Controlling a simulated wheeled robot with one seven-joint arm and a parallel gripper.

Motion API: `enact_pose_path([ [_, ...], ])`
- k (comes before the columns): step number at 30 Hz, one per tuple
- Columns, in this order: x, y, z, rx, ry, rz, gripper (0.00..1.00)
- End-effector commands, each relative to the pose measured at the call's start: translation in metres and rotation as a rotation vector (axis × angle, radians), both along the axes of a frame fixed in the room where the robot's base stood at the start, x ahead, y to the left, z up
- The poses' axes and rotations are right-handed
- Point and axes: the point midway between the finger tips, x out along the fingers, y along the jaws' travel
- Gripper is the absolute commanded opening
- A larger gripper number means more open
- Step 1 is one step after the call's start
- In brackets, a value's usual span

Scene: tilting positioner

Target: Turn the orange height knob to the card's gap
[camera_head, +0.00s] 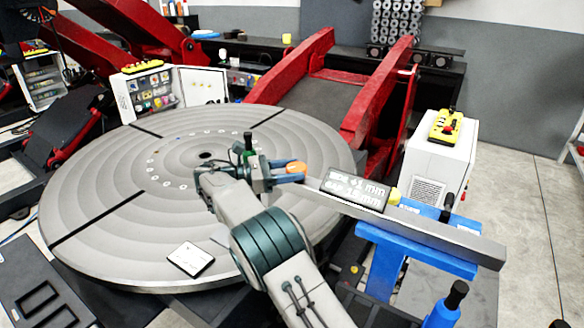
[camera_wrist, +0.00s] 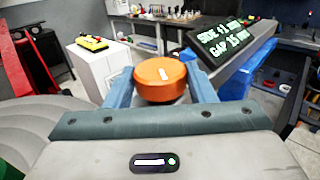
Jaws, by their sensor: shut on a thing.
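The orange height knob (camera_head: 297,167) is a short round cylinder with a white mark on its face, clear in the wrist view (camera_wrist: 160,78). My gripper (camera_wrist: 160,88) is shut on it, with one blue finger on each side. In the head view my gripper (camera_head: 284,173) reaches it over the round plate. A dark display (camera_head: 354,190) on the grey beam shows a side line, seemingly +1 mm, and a gap line whose digits are hard to read; it also shows in the wrist view (camera_wrist: 221,40). A white card (camera_head: 190,258) lies on the plate; its writing is too small to read.
The large grey round plate (camera_head: 100,215) fills the left and middle. The grey beam (camera_head: 450,238) runs right over a blue stand (camera_head: 385,262). A white cabinet (camera_head: 436,160) with a yellow control box stands behind. Red arms (camera_head: 385,95) rise at the back. Open floor lies far right.

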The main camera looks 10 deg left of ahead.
Motion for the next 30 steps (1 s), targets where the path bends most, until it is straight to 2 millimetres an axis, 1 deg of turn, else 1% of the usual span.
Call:
enact_pose_path([
  [6,0.0012,0.0000,-0.0016,-0.002,-0.001,-0.086,0.27],
  [15,0.0025,-0.0002,-0.0021,-0.002,0.000,-0.169,0.27],
  [30,0.0030,0.0002,-0.0021,-0.003,0.003,-0.218,0.27],
])
